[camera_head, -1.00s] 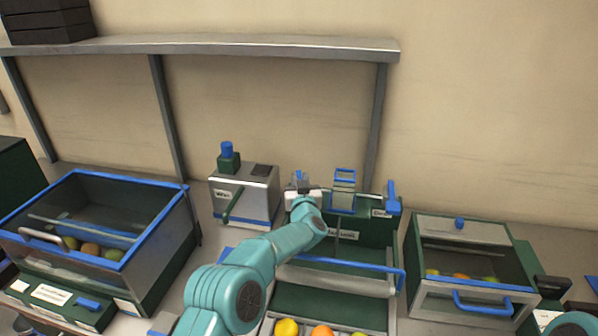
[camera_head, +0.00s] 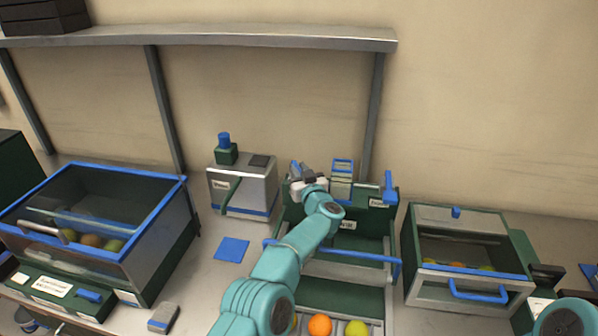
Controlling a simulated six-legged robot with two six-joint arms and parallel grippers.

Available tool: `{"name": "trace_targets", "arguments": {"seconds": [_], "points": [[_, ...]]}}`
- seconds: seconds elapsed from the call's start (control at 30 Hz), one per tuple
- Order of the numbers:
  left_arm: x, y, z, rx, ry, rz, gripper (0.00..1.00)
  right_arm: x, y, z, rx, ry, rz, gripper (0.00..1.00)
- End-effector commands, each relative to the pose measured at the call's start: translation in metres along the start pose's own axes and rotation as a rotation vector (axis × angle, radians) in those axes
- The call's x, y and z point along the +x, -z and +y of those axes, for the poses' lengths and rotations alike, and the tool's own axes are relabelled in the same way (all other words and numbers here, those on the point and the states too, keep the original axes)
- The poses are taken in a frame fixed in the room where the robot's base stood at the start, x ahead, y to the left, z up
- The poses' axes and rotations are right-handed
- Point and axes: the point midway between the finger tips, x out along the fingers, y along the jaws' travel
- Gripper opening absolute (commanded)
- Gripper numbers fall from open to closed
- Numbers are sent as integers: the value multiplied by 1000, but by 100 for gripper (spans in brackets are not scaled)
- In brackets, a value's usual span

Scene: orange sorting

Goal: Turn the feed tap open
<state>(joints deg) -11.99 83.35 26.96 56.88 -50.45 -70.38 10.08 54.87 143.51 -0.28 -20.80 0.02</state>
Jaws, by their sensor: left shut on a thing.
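My left gripper (camera_head: 306,174) is at the back left top of the green feed machine (camera_head: 345,226). It is shut on a small part there, with a bit of blue (camera_head: 295,168) showing beside the fingers. This looks like the feed tap, but the gripper hides most of it, so its exact turn cannot be told. A blue upright lever (camera_head: 389,187) stands on the machine's right back corner, apart from the gripper. My right arm (camera_head: 565,318) shows only as a piece at the lower right; its gripper is out of view.
An orange (camera_head: 320,326) and a yellow-green fruit (camera_head: 357,328) lie at the machine's front. A glass-sided bin (camera_head: 150,240) stands left, a grey box (camera_head: 243,190) behind, a drawer unit (camera_head: 465,258) right. A blue pad (camera_head: 231,249) lies on the counter. A shelf (camera_head: 200,40) runs above.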

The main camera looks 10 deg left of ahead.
Motion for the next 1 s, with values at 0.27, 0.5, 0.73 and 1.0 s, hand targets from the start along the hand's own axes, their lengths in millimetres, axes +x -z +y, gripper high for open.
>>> {"name": "trace_targets", "arguments": {"seconds": [0.27, 0.5, 0.73, 1.0], "points": [[1, 0, -1, 0, 0, -1, 41, 0, 0, 0, 0, 0, 0, 43], [0, 0, 0, -1, 0, 0, 43, 0, 0, 0, 0, 0, 0, 43], [-5, 0, 1, 2, -1, -2, 43, 2, 0, 1, 0, 0, 0, 43], [-32, 0, 0, 2, -3, 0, 43, 8, 0, 3, 0, 0, 0, 43]]}}
